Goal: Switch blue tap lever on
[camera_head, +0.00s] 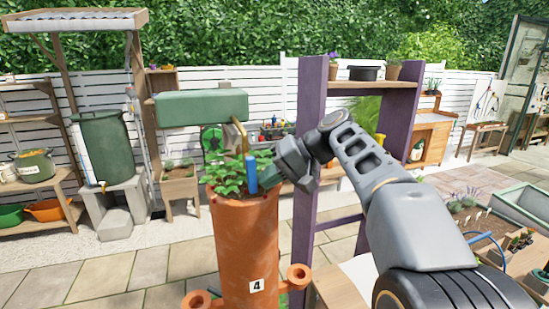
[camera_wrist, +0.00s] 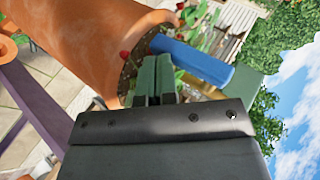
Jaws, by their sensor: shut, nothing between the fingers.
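The blue tap lever (camera_head: 251,174) hangs upright below a brass pipe (camera_head: 239,135) from a green tank (camera_head: 202,107), just over a tall terracotta planter (camera_head: 247,245). My gripper (camera_head: 272,166) is just right of the lever, level with it. In the wrist view the lever (camera_wrist: 192,62) runs slantwise just beyond my gripper's fingertips (camera_wrist: 154,64). The fingers are together with nothing between them. I cannot tell whether they touch the lever. The planter (camera_wrist: 90,45) fills the upper left there, with its dark soil rim beside the fingers.
Leafy plants (camera_head: 228,176) crowd the planter's top, and red fruit (camera_wrist: 126,56) shows near the fingers. A purple-framed shelf (camera_head: 310,150) stands right of the planter, behind my arm. Paved floor (camera_head: 130,270) is open at the left.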

